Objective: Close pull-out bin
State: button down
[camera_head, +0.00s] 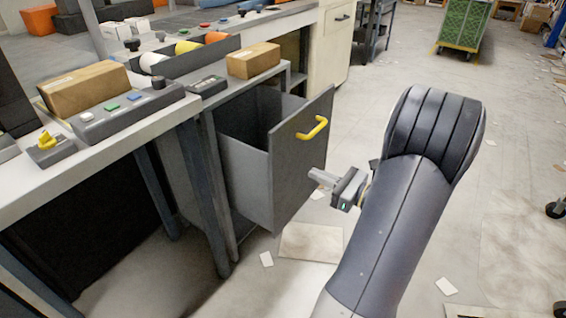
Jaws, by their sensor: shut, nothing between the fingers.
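The pull-out bin (301,165) is a dark grey box with a flat front panel and a yellow handle (314,128) near the panel's top. It stands well out from under the workbench, and its open top shows an empty-looking inside. My gripper (313,179) is shut and empty. It is in front of the bin's front panel, below the handle, with its fingertips pointing left toward the panel. A small gap seems to lie between fingertips and panel, but I cannot tell exactly. My arm comes in from the lower right.
The workbench (160,110) on the left carries cardboard boxes (88,88), (253,61) and a control box with buttons (130,107). Its metal legs stand beside the bin. A green cart (463,22) is far back. The floor at right is mostly clear, with scattered papers.

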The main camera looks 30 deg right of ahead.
aim_at(272, 156)
jog(key=b+x, duration=0.3)
jog(key=x, duration=0.8)
jog(key=shift+w+a, duration=0.1)
jog(key=shift+w, duration=0.1)
